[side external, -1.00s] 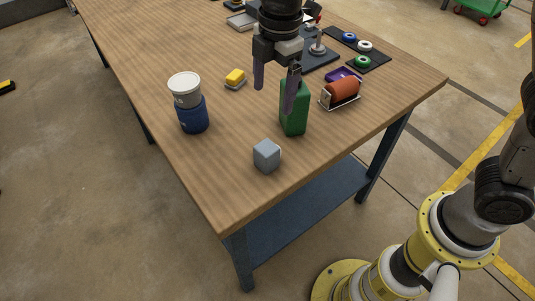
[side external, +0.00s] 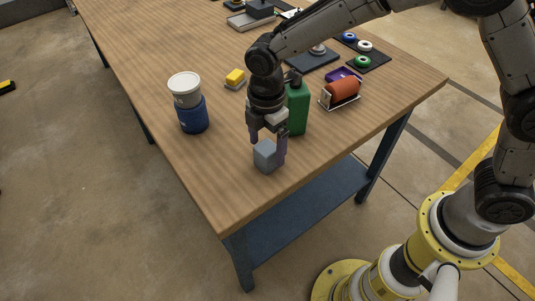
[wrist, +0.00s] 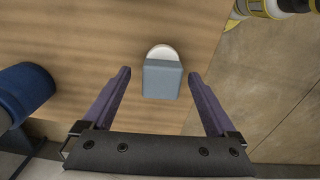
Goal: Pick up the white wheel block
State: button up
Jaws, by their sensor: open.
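The wheel block is a small grey-blue block (side external: 264,156) near the front corner of the wooden table. In the wrist view, the grey-blue block (wrist: 162,79) shows a white rounded part (wrist: 162,52) at its upper edge. My gripper (side external: 267,150) is pointed down over the block and is open. In the wrist view, the open fingers (wrist: 159,73) frame the block, with a gap on each side. The right finger overlaps the block's right side in the side view. I cannot tell how far down the block the fingertips reach.
A green bottle (side external: 298,108) stands close behind my gripper. A blue jar with a white lid (side external: 192,114) is to the left, and a yellow block (side external: 235,76) lies further back. An orange roll (side external: 343,90) is at the right. The table (side external: 222,190) is bare around the block.

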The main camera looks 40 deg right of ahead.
jog(key=shift+s+f, duration=0.1)
jog(key=shift+f, duration=1.75)
grip_shut()
jog(key=shift+r, duration=0.1)
